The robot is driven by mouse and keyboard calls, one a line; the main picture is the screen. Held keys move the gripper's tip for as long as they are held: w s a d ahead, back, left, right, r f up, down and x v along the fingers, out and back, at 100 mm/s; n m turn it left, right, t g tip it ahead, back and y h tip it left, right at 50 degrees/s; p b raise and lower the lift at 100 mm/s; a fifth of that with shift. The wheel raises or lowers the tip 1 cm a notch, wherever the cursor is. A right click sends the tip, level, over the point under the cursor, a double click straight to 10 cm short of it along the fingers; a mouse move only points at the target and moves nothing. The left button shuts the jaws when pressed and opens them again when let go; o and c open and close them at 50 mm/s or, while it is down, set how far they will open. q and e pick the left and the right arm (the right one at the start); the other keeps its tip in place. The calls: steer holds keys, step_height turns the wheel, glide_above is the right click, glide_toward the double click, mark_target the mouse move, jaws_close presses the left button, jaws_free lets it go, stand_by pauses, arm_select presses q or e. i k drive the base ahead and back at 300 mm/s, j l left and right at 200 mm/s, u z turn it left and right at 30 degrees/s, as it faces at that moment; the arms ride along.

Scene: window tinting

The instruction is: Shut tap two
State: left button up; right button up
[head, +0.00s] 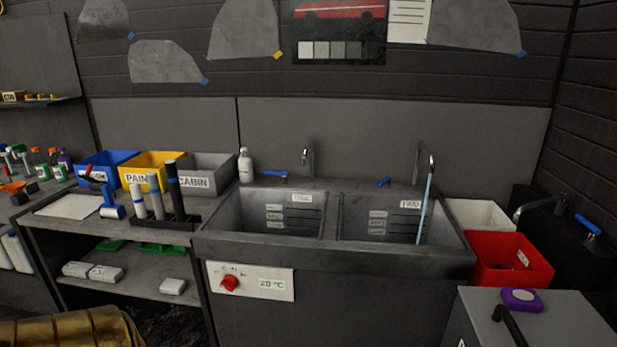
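The double sink (215,235) stands ahead, with basins labelled ONE and TWO. Tap two (432,162) rises behind the right basin, and a pale blue stream of water (425,205) runs from its spout into that basin. A blue lever (384,182) sits on the back ledge left of this spout and is turned at a slant. Tap one (308,158) stands behind the left basin, with no water showing. Its blue lever (270,173) lies sideways to the left.
A white soap bottle (245,167) stands left of tap one. A red bin (512,262) and a white bin (480,215) are right of the sink. A purple object (521,299) lies on the grey surface at front right. The left bench holds tools and labelled bins.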

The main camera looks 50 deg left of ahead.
mark_target(387, 183)
steer(key=j+u, duration=0.4)
steer(key=i+j+u, duration=0.15)
steer(key=j+u, duration=0.3)
steer(key=i+z, duration=0.1)
steer(key=z, duration=0.3)
steer(key=i+z, duration=0.1)
steer(key=z, duration=0.3)
steer(key=i+z, duration=0.1)
steer(key=z, duration=0.35)
steer(key=j, duration=0.1)
